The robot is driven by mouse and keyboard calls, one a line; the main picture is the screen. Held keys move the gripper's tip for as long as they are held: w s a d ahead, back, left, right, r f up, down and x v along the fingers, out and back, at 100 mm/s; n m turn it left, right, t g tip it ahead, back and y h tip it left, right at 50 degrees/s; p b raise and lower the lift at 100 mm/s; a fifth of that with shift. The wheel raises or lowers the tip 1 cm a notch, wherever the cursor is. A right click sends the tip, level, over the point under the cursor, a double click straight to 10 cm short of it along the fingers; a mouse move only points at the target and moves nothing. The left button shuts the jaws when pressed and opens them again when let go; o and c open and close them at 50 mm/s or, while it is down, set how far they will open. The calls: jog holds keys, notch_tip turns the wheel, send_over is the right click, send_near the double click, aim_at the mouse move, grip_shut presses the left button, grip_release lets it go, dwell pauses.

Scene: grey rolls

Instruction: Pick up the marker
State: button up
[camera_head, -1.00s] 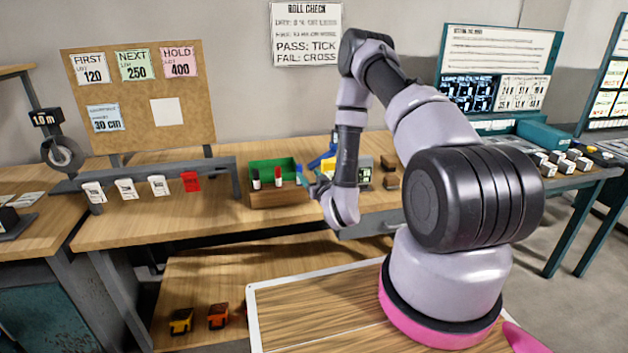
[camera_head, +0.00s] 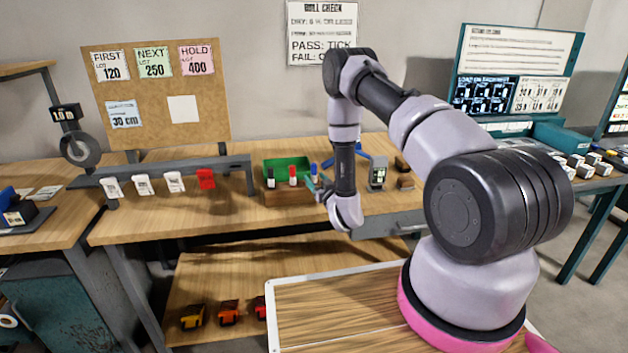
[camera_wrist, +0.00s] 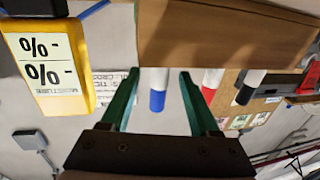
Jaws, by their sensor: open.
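Three markers stand upright in a wooden block (camera_head: 288,198) on the bench: one with a black end (camera_head: 270,179), one with a red end (camera_head: 293,176) and one with a blue end (camera_head: 314,169). The wrist view looks upside down and also shows the blue marker (camera_wrist: 157,92), red marker (camera_wrist: 211,84) and black marker (camera_wrist: 249,87). My gripper (camera_head: 318,186) is by the right end of the block. In the wrist view my gripper (camera_wrist: 157,76) is open, its teal fingers on either side of the blue marker in the picture. Contact cannot be told.
A green bin (camera_head: 287,164) stands behind the block. A grey device (camera_head: 377,173) stands right of my forearm; a yellow moisture meter (camera_wrist: 52,62) shows in the wrist view. White tags and a red tag (camera_head: 205,179) hang on a rail to the left. The bench between is clear.

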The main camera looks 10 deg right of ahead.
aim_at(314, 164)
jog(key=shift+w+a, duration=0.15)
jog(key=shift+w, duration=0.75)
grip_shut()
jog(key=shift+r, duration=0.1)
notch_tip(314, 164, up, 10)
jog(key=shift+f, duration=0.1)
